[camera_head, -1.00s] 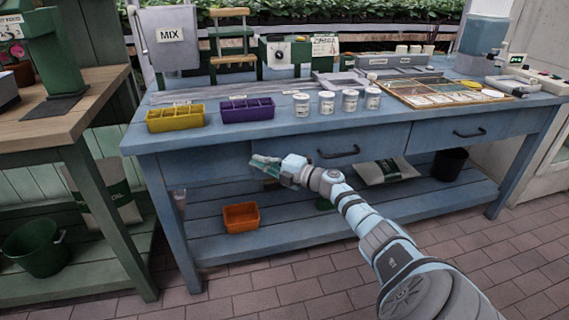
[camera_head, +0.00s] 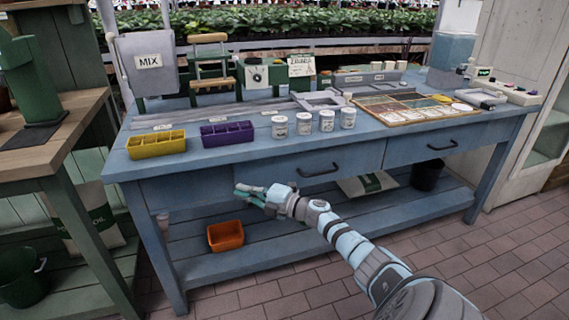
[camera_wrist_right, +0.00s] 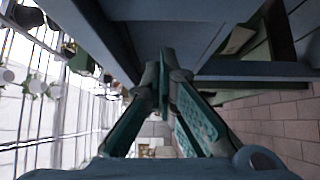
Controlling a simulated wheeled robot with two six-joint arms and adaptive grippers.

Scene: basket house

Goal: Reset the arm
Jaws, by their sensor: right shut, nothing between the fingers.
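My right gripper (camera_head: 250,194) is shut and empty in front of the blue workbench (camera_head: 250,172), below the level of its top. Its arm comes in from the lower right in the head view. In the right wrist view my right gripper (camera_wrist_right: 168,65) shows its fingertips together, with nothing between them. The underside of the blue bench (camera_wrist_right: 200,10) fills the top of that view. My left gripper does not show.
On the bench stand a yellow tray (camera_head: 156,144), a purple tray (camera_head: 227,134) and several white jars (camera_head: 304,124). An orange bin (camera_head: 225,236) sits on the lower shelf. A wooden table (camera_head: 55,125) stands at the left. The brick floor (camera_head: 300,290) in front is clear.

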